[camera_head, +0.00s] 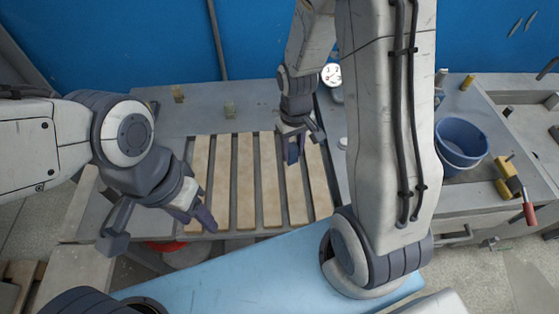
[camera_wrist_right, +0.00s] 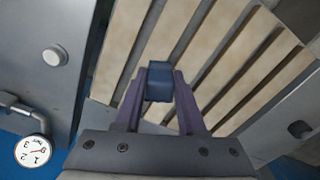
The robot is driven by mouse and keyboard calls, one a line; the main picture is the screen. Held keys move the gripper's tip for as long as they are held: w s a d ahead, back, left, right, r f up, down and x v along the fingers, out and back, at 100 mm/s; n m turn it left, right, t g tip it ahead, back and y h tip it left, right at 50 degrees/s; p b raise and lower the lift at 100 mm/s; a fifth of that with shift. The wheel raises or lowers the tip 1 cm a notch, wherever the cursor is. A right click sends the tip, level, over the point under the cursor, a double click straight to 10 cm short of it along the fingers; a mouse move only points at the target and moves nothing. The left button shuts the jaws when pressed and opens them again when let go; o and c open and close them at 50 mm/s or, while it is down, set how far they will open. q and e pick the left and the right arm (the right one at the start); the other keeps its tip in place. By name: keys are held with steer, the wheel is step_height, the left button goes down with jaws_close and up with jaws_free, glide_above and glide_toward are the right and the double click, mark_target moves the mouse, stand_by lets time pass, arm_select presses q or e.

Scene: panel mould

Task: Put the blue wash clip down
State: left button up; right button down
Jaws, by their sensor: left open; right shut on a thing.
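The blue wash clip (camera_head: 292,153) is between the fingers of my right gripper (camera_head: 293,145), over the right part of the wooden slats. In the right wrist view the clip (camera_wrist_right: 160,81) shows as a dark blue block, and my right gripper (camera_wrist_right: 160,98) is shut on it. I cannot tell how high it is above the slats. My left gripper (camera_head: 158,228) is open and empty at the lower left, near the front edge of the slats.
Pale wooden slats (camera_head: 244,180) lie side by side on the grey table (camera_head: 185,120). A round dial (camera_head: 331,74) is at the back. A blue bucket (camera_head: 462,143) and a red-handled tool (camera_head: 525,205) are at the right.

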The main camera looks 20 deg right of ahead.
steer(key=a+f, duration=0.1)
steer(key=w+a, duration=0.1)
steer(key=shift+a+f, duration=0.35)
steer(key=shift+f+p, duration=0.35)
steer(key=shift+f, duration=1.6)
steer(key=shift+f, duration=0.1)
steer(key=c, duration=0.5)
jaws_free()
steer(key=shift+f, duration=0.1)
